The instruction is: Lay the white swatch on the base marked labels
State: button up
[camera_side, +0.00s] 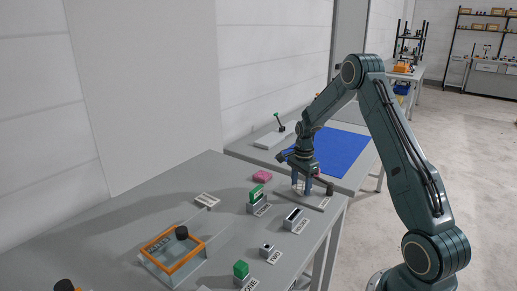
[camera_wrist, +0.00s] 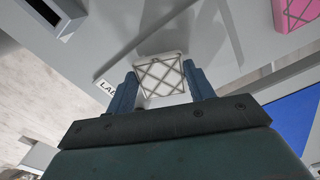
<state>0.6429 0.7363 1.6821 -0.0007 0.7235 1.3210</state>
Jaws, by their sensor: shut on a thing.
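The white swatch (camera_wrist: 160,75) has dark crossing lines on it and sits between the two blue fingers of my gripper (camera_wrist: 162,90) in the wrist view. In the side view my gripper (camera_side: 302,188) points down at the far right part of the grey table, shut on the swatch, whose white edge shows between the fingers. A flat grey base (camera_side: 316,201) lies under the gripper, and a label starting "LA" (camera_wrist: 107,87) shows beside it in the wrist view. I cannot tell whether the swatch touches the base. The fingers partly hide the swatch and the label.
A block with a green top (camera_side: 256,191) and a black-slotted block (camera_side: 293,214) stand close by. An orange-rimmed clear box (camera_side: 172,250) is front left. A blue mat (camera_side: 340,150) lies on the table behind.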

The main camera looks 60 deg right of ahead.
aim_at(301, 187)
jog(key=shift+f, duration=0.55)
jog(key=shift+f, duration=0.15)
jog(key=o, duration=0.9)
jog(key=shift+o, duration=0.2)
notch_tip(301, 187, up, 12)
jog(key=shift+r, duration=0.2)
